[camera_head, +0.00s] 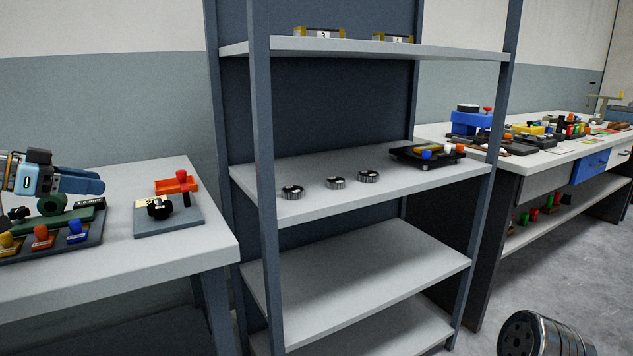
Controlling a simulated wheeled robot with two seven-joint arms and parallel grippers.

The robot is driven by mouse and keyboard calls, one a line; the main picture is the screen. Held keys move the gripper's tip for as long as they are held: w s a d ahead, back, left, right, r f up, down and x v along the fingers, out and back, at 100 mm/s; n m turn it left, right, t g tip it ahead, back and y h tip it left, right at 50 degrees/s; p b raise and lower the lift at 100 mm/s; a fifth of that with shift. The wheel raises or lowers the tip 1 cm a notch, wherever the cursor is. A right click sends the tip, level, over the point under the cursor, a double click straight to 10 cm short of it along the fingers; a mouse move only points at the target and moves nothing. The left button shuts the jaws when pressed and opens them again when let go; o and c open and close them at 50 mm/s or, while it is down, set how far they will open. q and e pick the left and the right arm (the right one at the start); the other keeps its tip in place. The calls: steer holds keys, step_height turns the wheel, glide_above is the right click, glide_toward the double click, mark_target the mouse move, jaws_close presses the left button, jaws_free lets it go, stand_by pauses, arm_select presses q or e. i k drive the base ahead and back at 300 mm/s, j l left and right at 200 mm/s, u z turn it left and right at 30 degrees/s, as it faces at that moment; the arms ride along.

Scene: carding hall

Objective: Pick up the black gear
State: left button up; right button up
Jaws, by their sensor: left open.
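A small black toothed round piece, likely the black gear (159,208), sits on a grey plate (185,221) on the left table. My left gripper (98,184) comes in from the left edge, above the left table and to the left of the black piece, apart from it. It is open, its fingers seen nearly side-on, with nothing visible between them. My right gripper is not in view.
A red-knobbed post (183,188) and an orange tray (165,186) stand close to the black piece. A dark board (90,236) with coloured knobs lies below my gripper. The shelf's upright post (262,150) rises right of the table (130,280). The lower shelves are empty.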

mark_target(167, 208)
steer(key=k, duration=1.1)
